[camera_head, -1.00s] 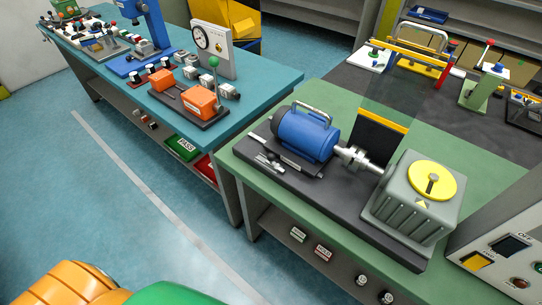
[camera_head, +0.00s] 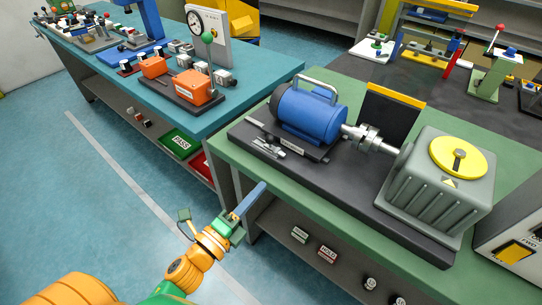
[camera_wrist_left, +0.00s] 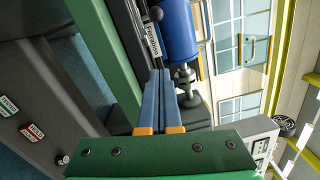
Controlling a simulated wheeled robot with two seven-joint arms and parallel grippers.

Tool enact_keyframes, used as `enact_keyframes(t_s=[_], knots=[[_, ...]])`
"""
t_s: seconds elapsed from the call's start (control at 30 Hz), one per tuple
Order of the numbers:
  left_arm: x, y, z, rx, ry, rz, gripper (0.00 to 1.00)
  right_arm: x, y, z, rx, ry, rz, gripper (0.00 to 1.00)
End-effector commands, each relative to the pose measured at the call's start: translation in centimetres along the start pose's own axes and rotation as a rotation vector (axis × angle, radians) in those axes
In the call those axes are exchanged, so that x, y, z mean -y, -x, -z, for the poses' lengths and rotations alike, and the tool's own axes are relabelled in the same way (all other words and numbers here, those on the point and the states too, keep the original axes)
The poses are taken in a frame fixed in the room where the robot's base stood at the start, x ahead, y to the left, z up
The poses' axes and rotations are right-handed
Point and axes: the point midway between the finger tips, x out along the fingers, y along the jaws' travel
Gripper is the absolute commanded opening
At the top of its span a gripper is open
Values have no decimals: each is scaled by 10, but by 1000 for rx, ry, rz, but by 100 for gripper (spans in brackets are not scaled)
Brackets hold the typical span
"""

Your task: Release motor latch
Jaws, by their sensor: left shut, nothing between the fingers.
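The blue motor (camera_head: 312,112) with a grey handle sits on a dark base plate (camera_head: 345,205) on the green bench. A small metal latch-like part (camera_head: 268,147) lies on the plate at the motor's near left side, by a white label. My left gripper (camera_head: 262,186) is in front of the bench's near edge, shut and empty, apart from the motor and the latch part. In the left wrist view its two blue fingers (camera_wrist_left: 161,75) are together, pointing toward the label (camera_wrist_left: 153,40) and the motor (camera_wrist_left: 178,32). A dark round knob (camera_wrist_left: 156,13) shows near the label. My right gripper is out of view.
A metal shaft coupling (camera_head: 368,140) joins the motor to a grey gearbox (camera_head: 435,195) with a yellow disc. A dark panel with a yellow top (camera_head: 390,112) stands behind. The teal bench (camera_head: 265,85) is at left, with open floor in front.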

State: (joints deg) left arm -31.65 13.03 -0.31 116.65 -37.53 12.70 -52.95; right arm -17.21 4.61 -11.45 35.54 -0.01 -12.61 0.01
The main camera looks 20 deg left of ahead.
Motion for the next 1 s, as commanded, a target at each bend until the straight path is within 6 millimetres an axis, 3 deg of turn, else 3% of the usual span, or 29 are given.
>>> enact_keyframes(t_s=[0.27, 0.7, 1.0], knots=[[1, -10, 0, 1, 6, 0, 0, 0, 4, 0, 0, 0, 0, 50], [1, -102, -1, 2, 8, 0, 0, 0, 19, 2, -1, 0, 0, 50], [-1, -110, -37, 2, 6, -4, 0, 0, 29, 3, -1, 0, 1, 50]])
